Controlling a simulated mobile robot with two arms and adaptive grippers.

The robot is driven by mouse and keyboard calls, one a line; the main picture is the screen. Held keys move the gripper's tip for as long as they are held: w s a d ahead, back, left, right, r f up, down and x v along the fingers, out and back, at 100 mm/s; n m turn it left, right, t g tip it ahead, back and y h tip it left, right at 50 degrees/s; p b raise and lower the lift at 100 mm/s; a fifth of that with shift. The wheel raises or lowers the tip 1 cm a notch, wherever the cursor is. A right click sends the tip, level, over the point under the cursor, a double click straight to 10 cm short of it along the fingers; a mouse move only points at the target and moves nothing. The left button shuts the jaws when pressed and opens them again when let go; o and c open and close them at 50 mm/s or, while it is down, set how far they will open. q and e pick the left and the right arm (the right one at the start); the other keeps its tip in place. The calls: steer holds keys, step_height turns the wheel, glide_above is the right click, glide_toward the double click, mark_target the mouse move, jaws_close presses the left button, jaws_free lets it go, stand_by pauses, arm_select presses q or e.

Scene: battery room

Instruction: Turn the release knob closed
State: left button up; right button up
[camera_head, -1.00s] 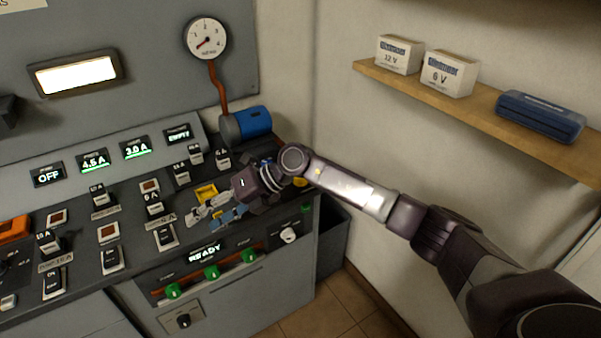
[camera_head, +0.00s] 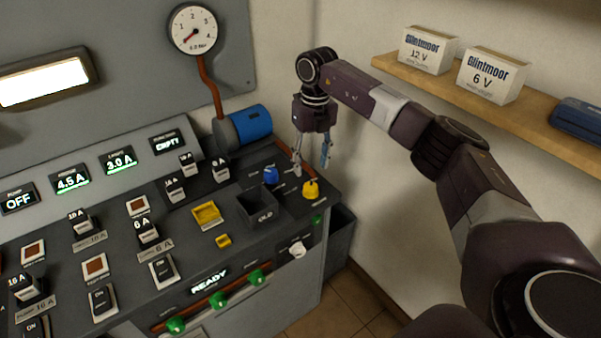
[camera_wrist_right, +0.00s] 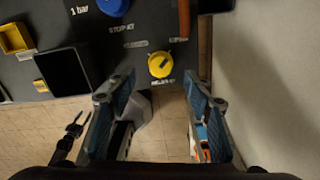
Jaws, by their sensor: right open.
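The release knob is the yellow knob (camera_head: 310,190) at the right end of the dark console top. In the right wrist view the yellow knob (camera_wrist_right: 160,65) has a small dark mark on its face, and a label below it is partly readable. Further small labels sit above it, too blurred to read surely. My right gripper (camera_head: 311,167) hangs pointing down beside and above the knob, open and empty. In the wrist view the open right gripper (camera_wrist_right: 162,88) has its fingers apart on either side of the knob's line, not touching it.
A blue knob (camera_head: 271,175) stands close to the yellow one. A dark open bin (camera_head: 258,210) and a yellow tray (camera_head: 206,215) lie to the left. A blue cylinder (camera_head: 250,122) is behind. A wall shelf (camera_head: 440,85) with boxes is at right.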

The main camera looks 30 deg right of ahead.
mark_target(311, 186)
steer(key=shift+d+f, duration=0.1)
steer(key=shift+f, duration=0.15)
steer(key=f, duration=0.2)
steer(key=f+p, duration=0.1)
steer(key=f, duration=0.2)
steer(key=shift+s+f+p, duration=0.3)
steer(key=shift+s+f, duration=0.05)
steer(key=shift+f, duration=0.05)
steer(key=shift+w+f, duration=0.1)
steer(key=shift+f, duration=0.4)
steer(key=shift+c, duration=0.2)
arm_select(q)
steer(key=s, duration=0.1)
steer(key=s+r, duration=0.1)
steer(key=shift+s+r, duration=0.3)
steer(key=shift+s, duration=0.1)
arm_select(e)
steer(key=c, duration=1.1)
